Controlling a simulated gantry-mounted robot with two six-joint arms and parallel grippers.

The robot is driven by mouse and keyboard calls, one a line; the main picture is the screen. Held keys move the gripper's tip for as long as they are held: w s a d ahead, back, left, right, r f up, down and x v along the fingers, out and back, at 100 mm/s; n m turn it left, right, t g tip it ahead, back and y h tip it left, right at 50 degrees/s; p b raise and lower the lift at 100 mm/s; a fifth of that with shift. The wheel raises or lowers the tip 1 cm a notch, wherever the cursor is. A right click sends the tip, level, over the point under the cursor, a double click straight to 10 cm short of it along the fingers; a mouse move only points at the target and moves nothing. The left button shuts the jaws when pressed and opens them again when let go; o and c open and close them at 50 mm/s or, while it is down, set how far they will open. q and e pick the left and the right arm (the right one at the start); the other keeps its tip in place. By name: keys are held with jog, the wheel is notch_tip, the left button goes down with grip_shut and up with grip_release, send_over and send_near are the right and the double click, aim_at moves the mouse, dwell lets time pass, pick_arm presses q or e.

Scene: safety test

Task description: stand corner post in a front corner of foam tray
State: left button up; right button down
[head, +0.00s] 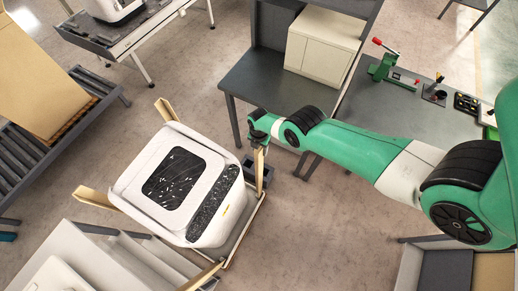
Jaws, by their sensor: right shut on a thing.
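A white appliance (180,183) with a black panel and dark side strip sits in the middle. Little of the pale foam tray (246,228) under it shows, mainly an edge on the right. Tan corner posts stand by its corners: one at the top (165,110), one at the left (92,197) and one at the bottom (202,277). My right gripper (260,143), on the green arm, is shut on another tan corner post (259,172) at the right corner, close beside the appliance. Whether its lower end is seated in the tray is unclear. My left gripper is out of view.
A dark workbench (275,85) with a cream cabinet (323,45) stands behind. A green toggle press (385,65) is on the right bench. A roller conveyor with a cardboard box (35,75) is at the left. White trays (120,262) lie at lower left. Floor at lower middle is clear.

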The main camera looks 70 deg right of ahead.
jog(key=shift+f+b, duration=0.3)
jog(key=shift+f, duration=0.05)
dwell(0.6)
grip_release()
jog(key=shift+r, duration=0.15)
notch_tip(320, 180, up, 7)
jog(key=p, duration=0.7)
dwell(0.6)
